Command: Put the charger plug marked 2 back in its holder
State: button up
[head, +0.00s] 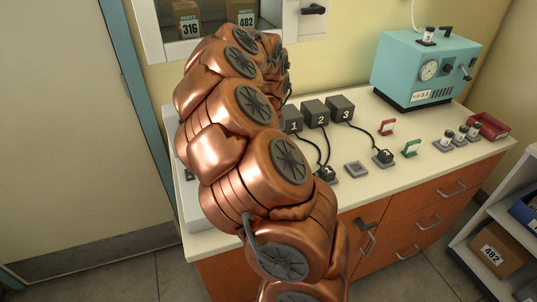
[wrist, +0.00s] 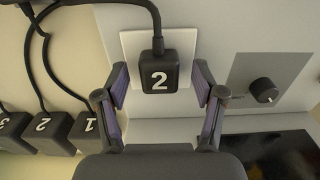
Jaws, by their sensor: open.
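The charger plug marked 2 (wrist: 160,73) is black with a white numeral. In the wrist view it sits against a white square plate (wrist: 131,46), with a black cord (wrist: 149,10) running up from it. My gripper (wrist: 160,84) is open, with one purple-padded finger on each side of the plug; whether either finger touches it is unclear. In the head view my arm hides this plug and my gripper. A grey empty holder (head: 356,169) lies on the counter between two seated black plugs (head: 326,175) (head: 384,157).
Charger boxes marked 1 (head: 292,121), 2 (head: 316,113) and 3 (head: 341,109) stand at the back. A red handle (head: 387,127), green handle (head: 411,147), teal machine (head: 425,68) and red tray (head: 488,127) are to the right. A knob panel (wrist: 264,91) is beside the plate.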

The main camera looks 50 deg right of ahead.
grip_shut()
dwell(0.5)
jog(key=shift+r, duration=0.15)
jog(key=shift+r+p, duration=1.55)
jog(key=shift+r, duration=1.3)
